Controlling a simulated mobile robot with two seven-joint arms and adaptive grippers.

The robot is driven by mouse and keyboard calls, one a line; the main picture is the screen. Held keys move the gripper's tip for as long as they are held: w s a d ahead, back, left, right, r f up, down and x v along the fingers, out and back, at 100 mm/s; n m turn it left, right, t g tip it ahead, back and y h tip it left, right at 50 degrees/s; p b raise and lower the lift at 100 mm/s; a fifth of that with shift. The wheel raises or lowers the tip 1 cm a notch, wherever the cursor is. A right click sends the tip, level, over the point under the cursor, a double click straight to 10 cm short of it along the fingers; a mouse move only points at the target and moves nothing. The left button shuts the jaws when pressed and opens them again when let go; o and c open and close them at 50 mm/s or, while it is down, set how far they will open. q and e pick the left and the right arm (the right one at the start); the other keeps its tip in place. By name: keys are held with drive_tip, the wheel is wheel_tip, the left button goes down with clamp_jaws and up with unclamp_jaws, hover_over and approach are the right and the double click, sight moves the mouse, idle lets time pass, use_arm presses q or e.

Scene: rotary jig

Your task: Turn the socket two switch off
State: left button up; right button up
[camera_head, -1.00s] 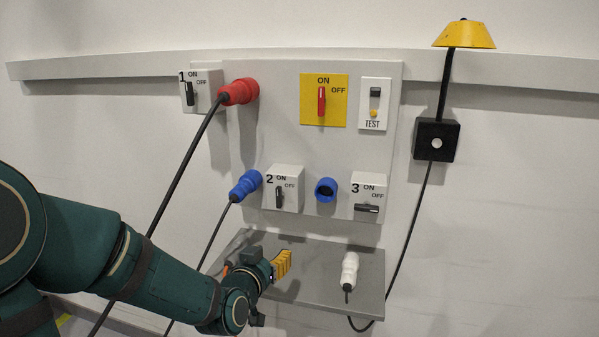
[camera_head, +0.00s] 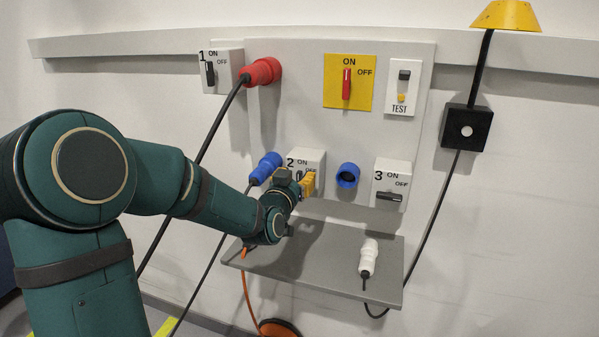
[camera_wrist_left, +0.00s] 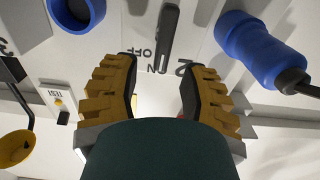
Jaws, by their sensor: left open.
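The socket two switch box (camera_head: 318,160) is a white box marked 2, ON and OFF on the grey panel. Its dark knob (camera_head: 299,175) is partly covered by my gripper. In the left wrist view, which is upside down, the knob (camera_wrist_left: 168,35) stands nearly upright with one end beside the ON mark. My left gripper (camera_head: 308,183) is in front of the box's lower part. In the left wrist view its yellow-padded fingers (camera_wrist_left: 160,72) are open and empty, with the knob beyond the gap between them. My right gripper is not in view.
A blue plug with cable (camera_head: 265,168) sits left of the box. A blue socket (camera_head: 347,175) and switch box 3 (camera_head: 391,170) are to the right. Below, a grey shelf (camera_head: 330,265) carries a white connector (camera_head: 368,255). Red switch (camera_head: 347,84) is above.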

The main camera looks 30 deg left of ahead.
use_arm(q)
drive_tip(key=shift+x, duration=1.35)
drive_tip(key=shift+o, duration=0.2)
clamp_jaws()
